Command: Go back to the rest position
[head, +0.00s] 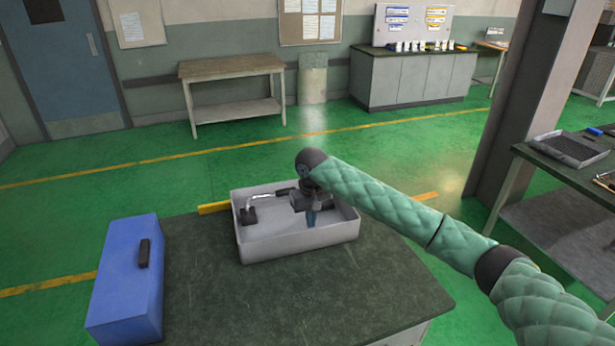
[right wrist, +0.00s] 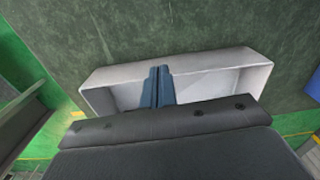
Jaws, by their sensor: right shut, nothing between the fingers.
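My right gripper (head: 311,218) is over the grey tray (head: 300,243) on the dark green tabletop, its blue fingers pointing down within the tray's outline. In the right wrist view the fingers (right wrist: 160,70) are together with nothing between them, seen against the tray (right wrist: 215,58). A shiny bent metal piece with a dark end block (head: 249,215), possibly the heating element, lies at the left inside the tray, apart from the fingers. The gripper body hides part of the tray floor. My left gripper is not in view.
A blue box (head: 122,290) with a black handle stands at the table's left. A yellow bar (head: 214,208) is at the back edge beside the tray. The tabletop (head: 270,300) in front is clear. A pillar (head: 515,100) and side table (head: 575,178) stand right.

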